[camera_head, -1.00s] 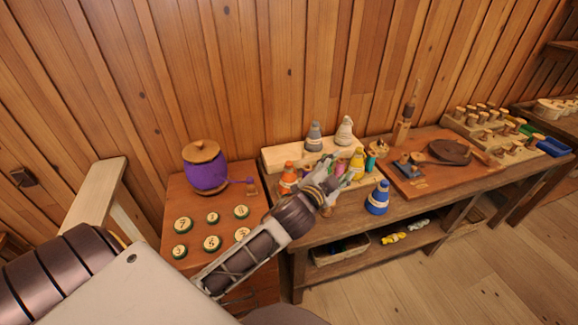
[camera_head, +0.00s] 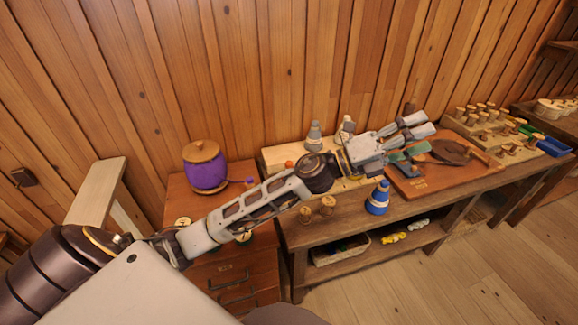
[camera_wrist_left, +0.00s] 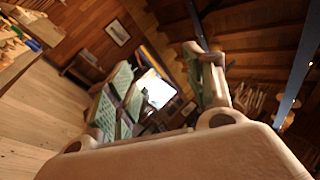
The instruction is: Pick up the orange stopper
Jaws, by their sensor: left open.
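The orange stopper (camera_head: 289,163) is almost wholly hidden behind my left arm in the head view; only a small orange tip shows above the arm link. My left gripper (camera_head: 412,138) is open and empty, above the workbench and well to the right of the stopper. In the left wrist view its two green-padded fingers (camera_wrist_left: 165,88) stand apart with nothing between them. That view looks out across the room, and the stopper is not in it. My right gripper is not in view.
A blue stopper (camera_head: 377,198) stands at the bench's front edge. Grey (camera_head: 314,137) and pale (camera_head: 345,129) ones stand at the back. A purple lidded jar (camera_head: 206,170) sits on the left cabinet. A wooden board (camera_head: 430,182) with tools lies right. The floor in front is clear.

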